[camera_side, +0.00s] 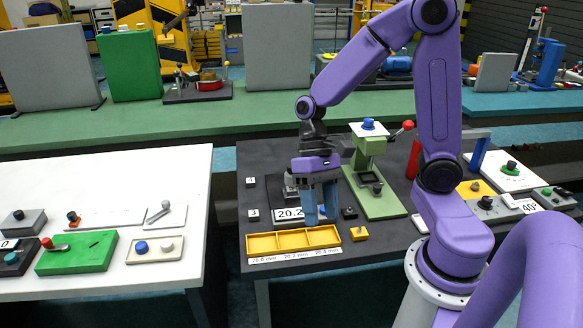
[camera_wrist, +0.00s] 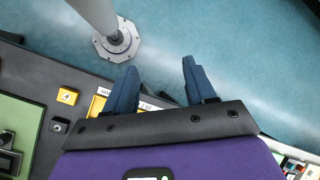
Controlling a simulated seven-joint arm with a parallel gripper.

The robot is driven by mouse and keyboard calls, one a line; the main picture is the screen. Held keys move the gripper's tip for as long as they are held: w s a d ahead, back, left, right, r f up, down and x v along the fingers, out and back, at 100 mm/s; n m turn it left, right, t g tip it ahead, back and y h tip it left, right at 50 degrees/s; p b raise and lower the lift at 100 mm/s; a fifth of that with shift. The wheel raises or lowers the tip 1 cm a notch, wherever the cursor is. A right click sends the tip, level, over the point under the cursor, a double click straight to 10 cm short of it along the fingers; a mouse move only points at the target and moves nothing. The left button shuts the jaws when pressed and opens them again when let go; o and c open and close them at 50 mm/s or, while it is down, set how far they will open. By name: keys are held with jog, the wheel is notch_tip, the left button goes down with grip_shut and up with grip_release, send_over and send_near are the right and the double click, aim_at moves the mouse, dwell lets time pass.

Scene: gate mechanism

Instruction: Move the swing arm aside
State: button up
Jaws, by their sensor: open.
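My gripper (camera_side: 322,214) hangs over the dark table, fingers pointing down, behind the yellow three-part tray (camera_side: 293,240) and in front of a "20.2" display (camera_side: 290,213). Its two blue fingers also show in the wrist view (camera_wrist: 158,80), spread apart with nothing between them. No part is clearly recognisable as the swing arm. A grey bar on a blue post (camera_side: 479,152) stands at the right, partly hidden behind my arm, with a red upright piece (camera_side: 412,162) to its left. My gripper is well to the left of these and apart from them.
A green press-like stand (camera_side: 372,185) with a red-knobbed lever is right of my gripper. A small yellow block (camera_side: 358,233) sits beside the tray. A yellow plate and control boxes (camera_side: 494,206) lie at the right. The white table (camera_side: 165,185) at left holds several fixtures.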

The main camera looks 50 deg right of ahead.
jog(key=w+d+f+m+t+y, duration=0.2)
jog(key=w+d+m+t+y, duration=0.1)
jog(key=w+d+m, duration=0.3)
jog(key=w+d+f+m+t+y, duration=0.2)
jog(key=w+d+m+y, duration=0.2)
jog(key=w+m, duration=0.4)
jog(key=w+d+f+m+t+h, duration=0.1)
jog(key=w+d+f+m+t, duration=0.15)
jog(key=d+m+t, duration=0.5)
jog(key=w+d+f+m+t+h, duration=0.1)
jog(key=w+d+f+m+t, duration=0.2)
jog(key=d, duration=0.7)
jog(key=shift+m+g, duration=0.45)
jog(key=shift+g, duration=0.2)
jog(key=shift+r+x, duration=0.2)
jog(key=shift+x, duration=3.1)
jog(key=shift+a, duration=0.1)
grip_shut()
